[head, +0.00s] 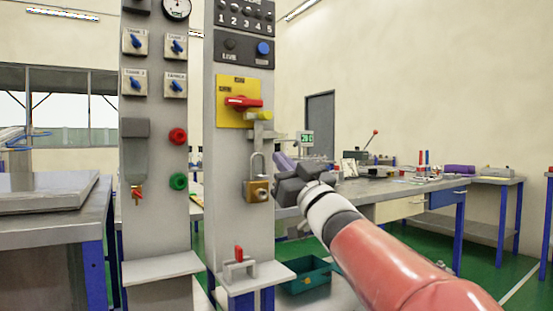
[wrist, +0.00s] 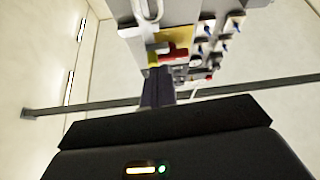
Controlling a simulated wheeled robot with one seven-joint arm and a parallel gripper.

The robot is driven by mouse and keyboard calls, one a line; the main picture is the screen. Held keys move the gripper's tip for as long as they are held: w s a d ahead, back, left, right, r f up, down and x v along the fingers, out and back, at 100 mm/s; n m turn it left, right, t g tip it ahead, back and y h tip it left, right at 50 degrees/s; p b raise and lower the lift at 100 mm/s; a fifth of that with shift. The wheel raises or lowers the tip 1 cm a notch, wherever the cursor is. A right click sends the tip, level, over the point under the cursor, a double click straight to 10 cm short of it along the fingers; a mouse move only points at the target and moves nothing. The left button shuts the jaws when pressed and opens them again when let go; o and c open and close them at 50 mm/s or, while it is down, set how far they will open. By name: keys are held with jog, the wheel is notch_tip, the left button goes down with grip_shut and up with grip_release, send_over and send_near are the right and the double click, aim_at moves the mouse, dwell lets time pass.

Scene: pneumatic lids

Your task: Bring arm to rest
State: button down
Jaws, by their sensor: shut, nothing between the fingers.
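My gripper (head: 280,160) is at the end of my red and white arm, which reaches in from the lower right in the head view. Its dark fingers also show in the wrist view (wrist: 157,88), closed together with nothing between them. The fingers point toward the grey valve panel (head: 229,180), just right of the padlock (head: 257,190) and below the yellow plate (head: 231,112) with its red handle (head: 244,102). The padlock hangs on the panel's right side. I cannot tell how far the fingertips are from the panel.
A second grey panel (head: 153,225) with knobs and buttons stands to the left. A workbench (head: 400,188) with tools stands behind my arm. A green bin (head: 305,277) sits low beside the panel. A grey table (head: 42,206) is at far left. Green floor is open at right.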

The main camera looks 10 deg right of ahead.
dwell(0.3)
jog(key=s+d+f+m+g+h, duration=0.25)
jog(key=s+f+g+h, duration=0.2)
jog(key=f, duration=0.55)
jog(key=s+d+f+m+g+h, duration=0.1)
jog(key=s+f+m+g+h, duration=0.4)
jog(key=f, duration=0.5)
jog(key=s+a+f+n+g, duration=0.1)
jog(key=s+f+g, duration=0.3)
jog(key=s+f, duration=0.5)
jog(key=s+a+f+n+g+y, duration=0.1)
jog(key=s+a+f+g, duration=0.2)
jog(key=s+f, duration=0.7)
jog(key=shift+s+f+g+p, duration=0.25)
jog(key=shift+f+g+p, duration=0.15)
jog(key=shift+f, duration=0.3)
